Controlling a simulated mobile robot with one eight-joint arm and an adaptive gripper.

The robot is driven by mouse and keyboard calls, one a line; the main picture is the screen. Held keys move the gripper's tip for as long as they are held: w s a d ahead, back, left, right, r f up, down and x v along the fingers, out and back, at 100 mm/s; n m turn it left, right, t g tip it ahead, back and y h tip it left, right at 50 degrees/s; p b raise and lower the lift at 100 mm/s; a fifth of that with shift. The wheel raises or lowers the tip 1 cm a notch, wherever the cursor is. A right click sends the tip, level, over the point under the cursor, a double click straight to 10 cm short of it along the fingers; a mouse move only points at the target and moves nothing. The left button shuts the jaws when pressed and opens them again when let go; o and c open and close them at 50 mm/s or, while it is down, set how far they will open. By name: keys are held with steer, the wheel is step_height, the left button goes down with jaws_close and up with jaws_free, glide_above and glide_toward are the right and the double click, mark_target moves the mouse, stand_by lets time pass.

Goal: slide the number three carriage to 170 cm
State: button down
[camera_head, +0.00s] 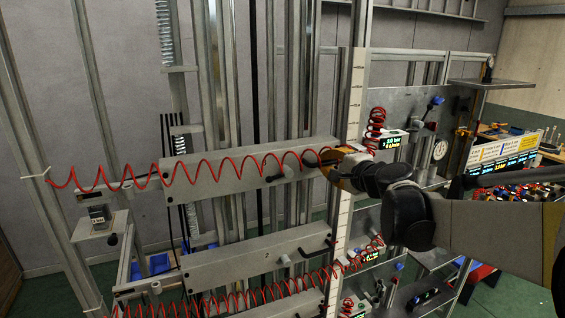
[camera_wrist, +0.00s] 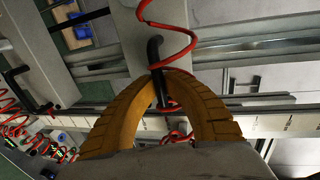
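Two long grey carriages show in the head view, an upper one (camera_head: 235,172) and a lower one (camera_head: 225,262), with part of another below. I cannot read which is number three. A white vertical scale (camera_head: 353,95) runs past their right ends; its figures are too small to read. My gripper (camera_head: 328,160), with orange fingers, is at the upper carriage's right end. In the wrist view the fingers (camera_wrist: 167,75) arch together around a black handle (camera_wrist: 154,50) on a grey carriage (camera_wrist: 125,25) and appear closed on it. The fingers partly hide the handle's lower part.
Red coiled cables (camera_head: 215,165) hang across the carriages. A small grey box (camera_head: 100,215) stands on the left post. To the right are a panel with a green-lit display (camera_head: 392,140), dials and a shelf (camera_head: 490,84). Metal uprights stand close around the carriages.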

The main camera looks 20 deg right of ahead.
step_height(320, 180, up, 10)
steer(key=p, duration=0.5)
steer(key=shift+w+r, duration=0.1)
steer(key=c, duration=1.5)
jaws_free()
steer(key=shift+o, duration=0.2)
steer(key=shift+s, duration=0.2)
steer(key=v, duration=1.2)
